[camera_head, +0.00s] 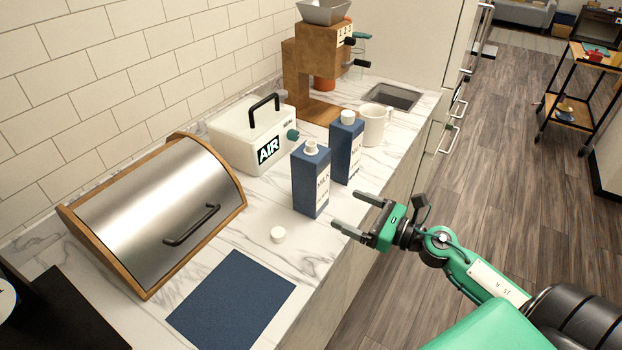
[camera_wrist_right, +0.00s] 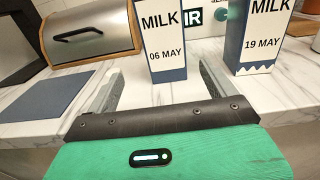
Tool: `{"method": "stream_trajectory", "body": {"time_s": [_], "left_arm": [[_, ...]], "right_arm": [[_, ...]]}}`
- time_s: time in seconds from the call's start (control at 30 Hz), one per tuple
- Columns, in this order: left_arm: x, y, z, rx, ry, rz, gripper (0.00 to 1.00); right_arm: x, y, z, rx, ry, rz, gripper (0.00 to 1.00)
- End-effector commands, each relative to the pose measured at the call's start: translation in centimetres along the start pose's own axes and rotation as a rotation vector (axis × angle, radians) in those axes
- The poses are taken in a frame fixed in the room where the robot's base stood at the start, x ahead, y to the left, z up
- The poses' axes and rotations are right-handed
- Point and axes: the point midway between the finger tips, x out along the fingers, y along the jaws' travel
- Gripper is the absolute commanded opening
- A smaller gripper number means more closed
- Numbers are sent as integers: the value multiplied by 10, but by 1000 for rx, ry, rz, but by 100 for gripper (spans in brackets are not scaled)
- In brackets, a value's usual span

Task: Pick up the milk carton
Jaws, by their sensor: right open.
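Two blue milk cartons with white labels stand upright on the marble counter. The nearer carton (camera_head: 311,182) has a white spout and reads "06 MAY" in the right wrist view (camera_wrist_right: 163,42). The farther carton (camera_head: 346,150), with a white cap, reads "19 MAY" in the right wrist view (camera_wrist_right: 262,40). My right gripper (camera_head: 348,210) is open and empty at the counter's front edge, just right of the nearer carton and apart from it. In the right wrist view the nearer carton shows beyond and between the two fingers (camera_wrist_right: 160,82). My left gripper is out of view.
A bread box (camera_head: 160,209), a white "AIR" toaster (camera_head: 250,137), a mug (camera_head: 375,124) and a wooden coffee machine (camera_head: 300,70) stand around the cartons. The floor to the right is open.

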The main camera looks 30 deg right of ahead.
Motion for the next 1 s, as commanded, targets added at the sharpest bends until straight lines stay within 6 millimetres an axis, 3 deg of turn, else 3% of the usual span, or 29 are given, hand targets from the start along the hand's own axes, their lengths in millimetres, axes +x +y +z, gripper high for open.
{"method": "stream_trajectory", "body": {"time_s": [0.3, 0.5, 0.77, 1.0], "left_arm": [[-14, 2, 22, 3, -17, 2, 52], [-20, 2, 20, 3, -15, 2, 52], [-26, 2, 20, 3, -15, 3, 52], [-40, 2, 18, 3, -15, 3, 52]], "right_arm": [[44, -1, 5, 1, -3, -1, 87], [64, -1, 3, 3, -3, -3, 87], [75, -3, 2, 5, -3, -3, 87], [105, -9, 2, 5, -4, -3, 87]]}}
